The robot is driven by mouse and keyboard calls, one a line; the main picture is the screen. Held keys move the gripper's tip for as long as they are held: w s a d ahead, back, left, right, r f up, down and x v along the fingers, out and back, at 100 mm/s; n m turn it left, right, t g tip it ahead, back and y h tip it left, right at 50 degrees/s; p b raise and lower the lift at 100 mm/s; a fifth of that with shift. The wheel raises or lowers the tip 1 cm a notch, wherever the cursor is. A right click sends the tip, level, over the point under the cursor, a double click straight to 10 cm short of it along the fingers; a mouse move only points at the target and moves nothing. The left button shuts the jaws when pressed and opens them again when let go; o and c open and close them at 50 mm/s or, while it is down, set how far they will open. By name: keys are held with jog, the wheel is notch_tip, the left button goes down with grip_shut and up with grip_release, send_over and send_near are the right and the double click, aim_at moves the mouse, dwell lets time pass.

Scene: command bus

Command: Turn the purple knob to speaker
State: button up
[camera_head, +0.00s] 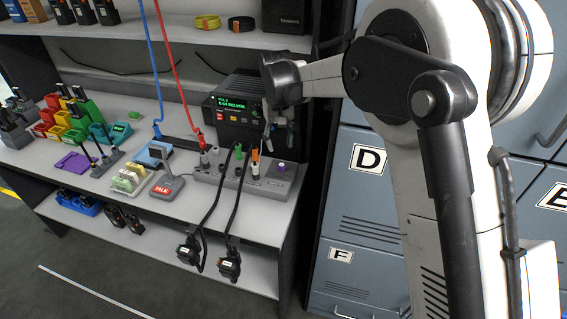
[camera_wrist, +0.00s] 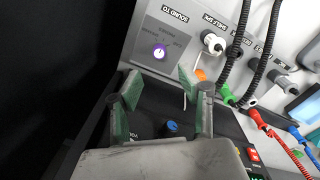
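The purple knob (camera_wrist: 160,52) sits on a grey panel (camera_wrist: 150,28) in the wrist view, with small text around it too small to read surely and "SOUND TO" beside it. In the head view the knob (camera_head: 282,166) is at the right end of the grey plug box (camera_head: 220,180). My gripper (camera_head: 280,130) hangs above and behind the box, in front of the radio's right side. In the wrist view my gripper (camera_wrist: 158,86) has its two green-padded fingers apart, with nothing between the tips. The knob is beyond the fingertips, apart from them.
The black radio (camera_head: 235,112) with a lit green display stands behind the box; its blue knob (camera_wrist: 172,126) shows between my fingers. An orange plug (camera_head: 255,158) and black coiled cords (camera_wrist: 237,50) are beside the purple knob. Blue lockers (camera_head: 355,240) stand at right.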

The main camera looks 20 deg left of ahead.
aim_at(281, 165)
notch_tip(281, 165, down, 9)
jog(key=shift+d+r, duration=0.1)
jog(key=shift+d, duration=0.05)
dwell(0.4)
grip_shut()
